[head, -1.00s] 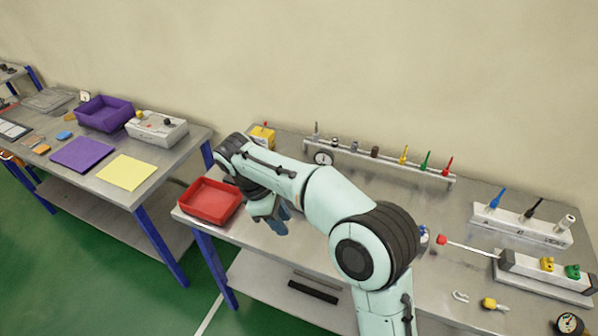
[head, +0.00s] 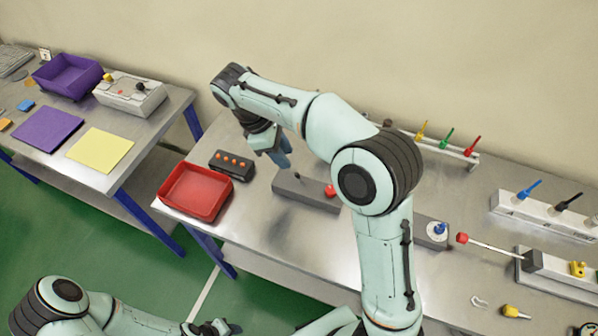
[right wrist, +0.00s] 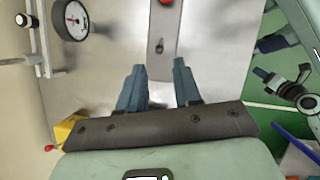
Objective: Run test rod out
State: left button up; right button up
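The test rod (head: 490,245) is a thin pale rod with a red tip (head: 461,238) on its left end. It sticks out leftward from the dark end block (head: 531,261) of a light grey unit at the right of the bench. My right gripper (head: 280,158) hangs over the bench's left part, far from the rod. The right wrist view shows its fingers (right wrist: 158,75) apart with nothing between them. A grey bar (right wrist: 161,60) with a small lever and a red knob (head: 331,190) lies below it. My left gripper (head: 213,328) is partly cut off at the bottom edge.
A red tray (head: 195,192) and a black box with orange buttons (head: 232,164) stand at the bench's left. A rack (head: 440,146) with coloured levers stands behind my right arm. A gauge (right wrist: 72,19) and a yellow block (right wrist: 68,129) show in the right wrist view.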

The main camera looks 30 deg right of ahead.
aim_at(300, 180)
jog(key=b+x, duration=0.1)
jog(key=x, duration=0.9)
jog(key=shift+f+b, duration=0.1)
jog(key=shift+b, duration=0.3)
pick_arm(q)
jog(key=s+f, duration=0.2)
jog(key=f, duration=0.1)
jog(key=shift+s, duration=0.2)
